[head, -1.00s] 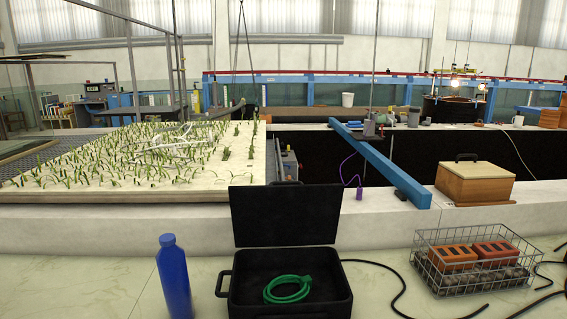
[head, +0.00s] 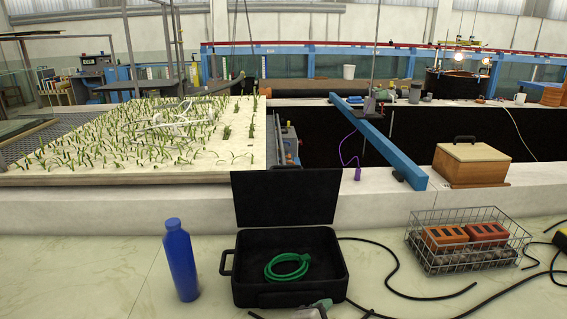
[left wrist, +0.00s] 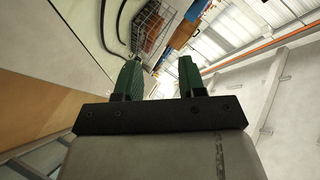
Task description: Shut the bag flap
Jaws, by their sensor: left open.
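A black case (head: 290,296) stands on the pale floor in the head view, with its flat black lid (head: 287,197) raised upright at the back. A coiled green hose (head: 287,268) lies inside it. My right gripper cannot be made out.
A blue bottle (head: 180,262) stands left of the case. A wire basket (head: 468,262) with orange bricks (head: 445,238) is at the right. Black cables (head: 395,270) run over the floor between. A wooden box (head: 470,165) sits on the ledge behind.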

